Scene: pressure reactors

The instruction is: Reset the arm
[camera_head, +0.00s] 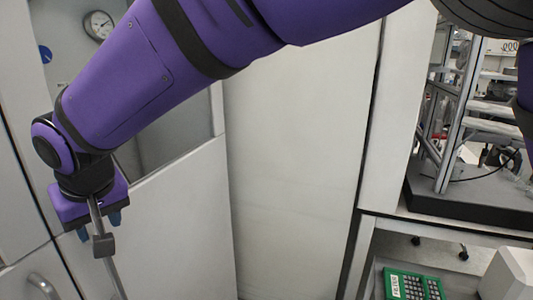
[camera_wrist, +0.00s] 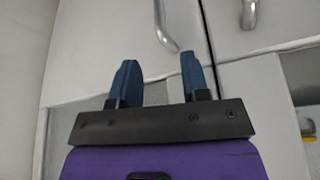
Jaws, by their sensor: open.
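My purple arm reaches across the top of the head view and bends down at the left. My gripper (camera_head: 99,226) hangs at the lower left there, in front of pale cabinet panels. In the wrist view its two blue fingers stand wide apart, and my gripper (camera_wrist: 160,62) is open with nothing held between them. A thin grey rod with a small block (camera_head: 103,245) shows at the gripper in the head view; I cannot tell whether it touches the gripper.
Metal handles (camera_wrist: 249,14) and a curved handle (camera_wrist: 165,28) are on the cabinet fronts beyond the fingers. A round gauge (camera_head: 98,25) is at the upper left.

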